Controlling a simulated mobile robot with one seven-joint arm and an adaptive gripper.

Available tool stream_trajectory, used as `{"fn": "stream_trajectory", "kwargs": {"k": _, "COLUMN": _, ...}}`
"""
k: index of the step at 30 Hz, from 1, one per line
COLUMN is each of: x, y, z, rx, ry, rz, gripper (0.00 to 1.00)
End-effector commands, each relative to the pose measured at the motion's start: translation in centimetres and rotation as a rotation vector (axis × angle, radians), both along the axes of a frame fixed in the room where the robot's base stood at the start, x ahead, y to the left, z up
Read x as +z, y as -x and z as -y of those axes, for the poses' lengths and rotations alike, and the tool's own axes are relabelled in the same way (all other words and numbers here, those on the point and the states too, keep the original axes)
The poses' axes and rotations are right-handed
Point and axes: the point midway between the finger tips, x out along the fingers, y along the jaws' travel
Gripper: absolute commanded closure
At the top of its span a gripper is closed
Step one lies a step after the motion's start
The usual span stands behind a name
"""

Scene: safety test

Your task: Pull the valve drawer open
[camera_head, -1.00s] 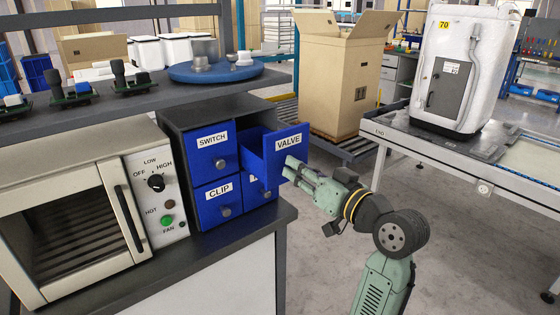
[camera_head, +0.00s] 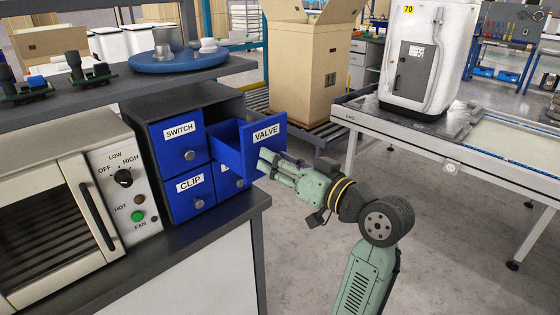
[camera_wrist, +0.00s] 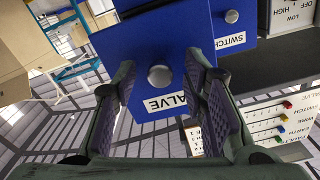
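The blue valve drawer (camera_head: 264,145) stands pulled partly out of the dark cabinet (camera_head: 190,95), its inside partly visible from above. Its front and label appear upside down in the wrist view (camera_wrist: 150,60). My gripper (camera_head: 264,165) is at the drawer's front, fingers pointing at it. In the wrist view my gripper (camera_wrist: 162,88) is open, with one finger on each side of the round grey knob (camera_wrist: 160,76). Gaps show between the knob and both fingers. The knob is hidden in the head view.
The switch drawer (camera_head: 180,138) and clip drawer (camera_head: 190,192) are closed. A beige oven (camera_head: 50,215) stands left of the cabinet on the dark worktop (camera_head: 190,245). A cardboard box (camera_head: 303,60) and a conveyor table (camera_head: 400,140) stand behind. Floor right of the worktop is clear.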

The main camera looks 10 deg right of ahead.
Motion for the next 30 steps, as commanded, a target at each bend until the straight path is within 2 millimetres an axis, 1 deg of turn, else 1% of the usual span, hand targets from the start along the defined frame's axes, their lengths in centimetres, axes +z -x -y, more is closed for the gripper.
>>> {"fn": "stream_trajectory", "kwargs": {"k": 4, "x": 0.0, "y": 0.1, "z": 0.1, "rx": 0.000, "ry": 0.000, "rz": 0.000, "gripper": 0.61}}
{"fn": "stream_trajectory", "kwargs": {"k": 7, "x": 0.0, "y": 0.8, "z": 0.6, "rx": -0.001, "ry": 0.000, "rz": 0.000, "gripper": 0.61}}
{"fn": "stream_trajectory", "kwargs": {"k": 11, "x": 0.0, "y": 2.7, "z": 2.1, "rx": -0.004, "ry": 0.000, "rz": 0.001, "gripper": 0.61}}
{"fn": "stream_trajectory", "kwargs": {"k": 15, "x": 0.1, "y": 5.2, "z": 3.9, "rx": -0.005, "ry": -0.001, "rz": 0.001, "gripper": 0.61}}
{"fn": "stream_trajectory", "kwargs": {"k": 21, "x": 0.0, "y": 8.2, "z": 6.0, "rx": -0.003, "ry": 0.000, "rz": 0.001, "gripper": 0.61}}
{"fn": "stream_trajectory", "kwargs": {"k": 25, "x": 0.0, "y": 9.3, "z": 6.8, "rx": -0.001, "ry": 0.000, "rz": 0.000, "gripper": 0.61}}
{"fn": "stream_trajectory", "kwargs": {"k": 30, "x": 0.0, "y": 9.7, "z": 7.1, "rx": 0.000, "ry": 0.000, "rz": 0.000, "gripper": 0.61}}
